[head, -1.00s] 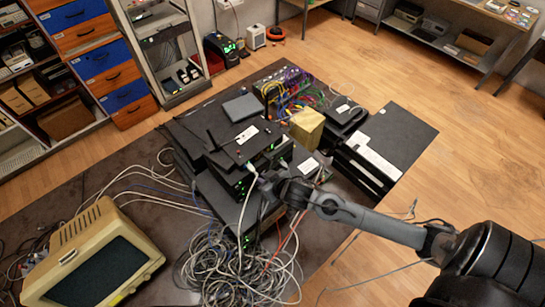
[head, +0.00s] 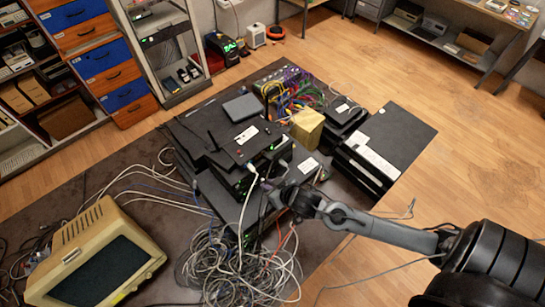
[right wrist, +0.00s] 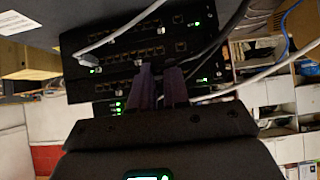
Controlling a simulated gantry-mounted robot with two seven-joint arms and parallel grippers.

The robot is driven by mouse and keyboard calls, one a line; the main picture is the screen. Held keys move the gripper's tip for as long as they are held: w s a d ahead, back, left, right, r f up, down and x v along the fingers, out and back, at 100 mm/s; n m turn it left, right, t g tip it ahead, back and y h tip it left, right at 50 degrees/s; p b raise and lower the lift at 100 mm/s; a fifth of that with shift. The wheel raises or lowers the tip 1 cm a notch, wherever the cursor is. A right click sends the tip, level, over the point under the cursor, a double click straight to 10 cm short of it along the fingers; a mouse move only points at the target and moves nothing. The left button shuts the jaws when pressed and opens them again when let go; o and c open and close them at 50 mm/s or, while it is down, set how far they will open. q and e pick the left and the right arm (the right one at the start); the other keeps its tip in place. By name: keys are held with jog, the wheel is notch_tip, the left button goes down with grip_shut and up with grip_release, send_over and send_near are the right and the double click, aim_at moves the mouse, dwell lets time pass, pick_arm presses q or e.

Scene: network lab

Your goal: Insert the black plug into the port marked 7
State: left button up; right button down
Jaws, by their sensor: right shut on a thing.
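My right gripper (head: 272,192) is at the front of the stack of black network devices (head: 232,174). In the right wrist view its two fingers (right wrist: 161,82) are close together before the port rows (right wrist: 135,57). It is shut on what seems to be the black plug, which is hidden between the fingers. A black cable (right wrist: 214,44) runs down close to the right finger. I cannot tell whether the plug touches a port. The port numbers are too small to read, so the port marked 7 cannot be picked out. My left gripper is not in view.
A white cable (head: 244,207) hangs from the stack's front; white cables also cross the wrist view (right wrist: 125,37). A tangle of cables (head: 235,268) lies below. A beige monitor (head: 98,252) stands at left, a yellow box (head: 307,126) behind. Bare table (head: 110,168) shows left.

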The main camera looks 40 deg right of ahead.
jog(key=c, duration=1.8)
grip_release()
grip_shut()
jog(key=s+d+p, duration=0.3)
jog(key=d+p, duration=0.3)
jog(key=d, duration=0.2)
jog(key=shift+w+d+b, duration=0.2)
jog(key=shift+w+b, duration=0.6)
jog(key=shift+w, duration=0.45)
jog(key=shift+w+d+b, duration=0.15)
jog(key=shift+w+b, duration=0.6)
jog(key=shift+w, duration=0.5)
